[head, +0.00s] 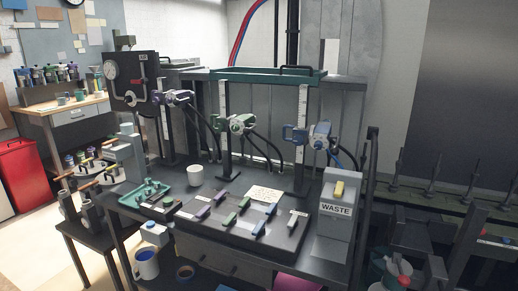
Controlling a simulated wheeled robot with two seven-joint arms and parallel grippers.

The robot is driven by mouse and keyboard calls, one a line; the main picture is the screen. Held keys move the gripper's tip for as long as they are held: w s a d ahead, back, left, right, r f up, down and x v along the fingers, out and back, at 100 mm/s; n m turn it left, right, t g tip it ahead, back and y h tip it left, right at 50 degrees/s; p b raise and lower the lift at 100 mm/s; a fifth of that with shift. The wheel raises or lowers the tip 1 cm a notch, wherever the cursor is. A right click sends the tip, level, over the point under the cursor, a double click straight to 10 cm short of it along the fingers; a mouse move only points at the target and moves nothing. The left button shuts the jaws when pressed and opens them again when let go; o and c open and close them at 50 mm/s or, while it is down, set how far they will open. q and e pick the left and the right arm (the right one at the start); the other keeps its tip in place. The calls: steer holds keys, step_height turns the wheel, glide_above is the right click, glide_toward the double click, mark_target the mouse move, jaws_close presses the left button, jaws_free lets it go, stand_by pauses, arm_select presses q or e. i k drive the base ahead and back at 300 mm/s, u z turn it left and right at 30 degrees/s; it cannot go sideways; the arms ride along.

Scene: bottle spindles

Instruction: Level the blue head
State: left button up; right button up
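The blue head (320,131) is mounted at the right-hand upright post (301,165), which carries a pale scale strip. Neither of my grippers can be made out in the head view.
A green head (237,124) and a purple head (175,98) sit to the left with hanging hoses. Below are a dark panel (245,215) with coloured handles, a white cup (194,175), a green tray (148,195) and a grey WASTE bin (338,208).

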mark_target(322, 132)
steer(key=u, duration=0.55)
steer(key=i, duration=0.9)
steer(key=z, duration=0.15)
